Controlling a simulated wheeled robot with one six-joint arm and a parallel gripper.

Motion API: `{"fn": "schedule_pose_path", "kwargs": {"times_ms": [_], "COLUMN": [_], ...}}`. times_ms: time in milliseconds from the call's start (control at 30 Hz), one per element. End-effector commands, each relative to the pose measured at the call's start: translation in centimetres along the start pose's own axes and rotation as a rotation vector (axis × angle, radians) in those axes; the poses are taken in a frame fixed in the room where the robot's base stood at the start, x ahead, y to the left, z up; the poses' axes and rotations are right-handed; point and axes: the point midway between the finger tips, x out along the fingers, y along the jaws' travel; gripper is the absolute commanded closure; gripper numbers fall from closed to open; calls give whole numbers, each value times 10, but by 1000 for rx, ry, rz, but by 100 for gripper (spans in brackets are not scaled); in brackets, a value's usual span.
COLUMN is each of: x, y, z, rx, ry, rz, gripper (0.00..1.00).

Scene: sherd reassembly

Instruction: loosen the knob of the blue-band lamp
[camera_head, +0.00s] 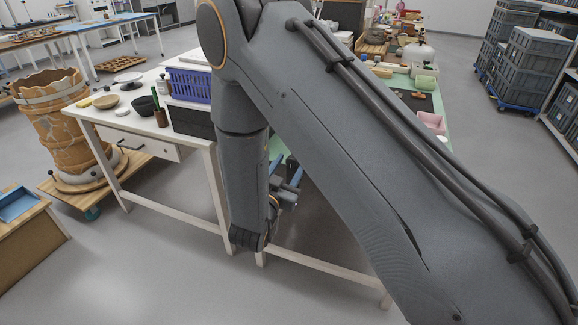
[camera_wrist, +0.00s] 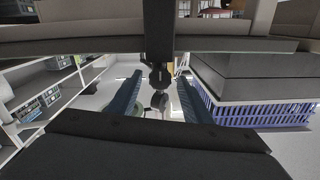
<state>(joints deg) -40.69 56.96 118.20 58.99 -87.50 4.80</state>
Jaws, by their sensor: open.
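My gripper (camera_head: 287,178) is partly hidden behind my arm in the head view, near the white table's front side. Its two blue-grey fingers stand apart in the wrist view (camera_wrist: 157,98), with nothing clearly held between them. A dark upright piece with a rounded end (camera_wrist: 160,76) shows between the fingers in the wrist view. I cannot tell whether it is part of a lamp or of my own wrist. I cannot make out the blue-band lamp or its knob in either view. My arm covers much of the table area in the head view.
A white table (camera_head: 100,112) carries bowls, a purple basket (camera_head: 190,86) and a dark box (camera_head: 190,121). The basket also shows in the wrist view (camera_wrist: 262,114). A large cracked jar (camera_head: 62,120) stands at left. A green-topped table (camera_head: 437,110) is behind my arm.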

Motion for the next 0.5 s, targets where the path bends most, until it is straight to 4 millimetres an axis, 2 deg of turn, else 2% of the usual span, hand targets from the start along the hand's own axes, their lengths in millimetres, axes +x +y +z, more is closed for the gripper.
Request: {"fn": "schedule_pose_path", "kwargs": {"times_ms": [167, 400, 500], "x": [0, 0, 0], "y": [0, 0, 0], "z": [0, 0, 0], "rx": [0, 0, -1], "ry": [0, 0, 0], "rz": [0, 0, 0], "gripper": [55, 96, 96]}}
